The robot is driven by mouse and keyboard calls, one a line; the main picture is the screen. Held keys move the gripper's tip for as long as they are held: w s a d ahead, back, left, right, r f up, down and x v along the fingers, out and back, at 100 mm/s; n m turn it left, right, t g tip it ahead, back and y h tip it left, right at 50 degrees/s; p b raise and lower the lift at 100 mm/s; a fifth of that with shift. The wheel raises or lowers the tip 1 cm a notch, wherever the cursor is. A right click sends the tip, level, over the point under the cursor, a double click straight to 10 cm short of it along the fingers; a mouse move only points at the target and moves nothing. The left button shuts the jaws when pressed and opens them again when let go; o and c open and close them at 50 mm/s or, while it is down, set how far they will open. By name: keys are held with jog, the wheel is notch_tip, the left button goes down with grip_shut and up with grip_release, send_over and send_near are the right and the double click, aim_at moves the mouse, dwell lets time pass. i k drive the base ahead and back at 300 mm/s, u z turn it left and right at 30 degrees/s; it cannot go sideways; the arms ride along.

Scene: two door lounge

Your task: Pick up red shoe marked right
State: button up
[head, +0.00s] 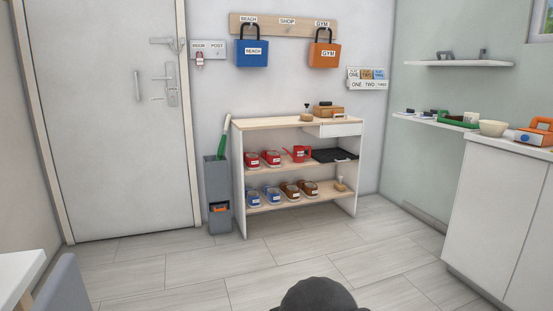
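Two red shoes sit side by side on the middle shelf of the shoe rack (275,125), at its left end. One is the left red shoe (252,160) and the other is the right-hand red shoe (271,158). Each has a small white label at the front, too small to read here, so I cannot tell which is marked right. A dark rounded part of my own body shows at the bottom edge. My gripper is not in view.
Blue shoes (262,196) and brown shoes (300,189) sit below. A grey umbrella stand (217,190) flanks the rack. A white counter (500,220) stands right. The floor (230,275) before the rack is clear.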

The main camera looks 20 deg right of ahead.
aim_at(251, 160)
jog(key=z, duration=0.35)
jog(key=i, duration=1.35)
jog(key=z, duration=0.3)
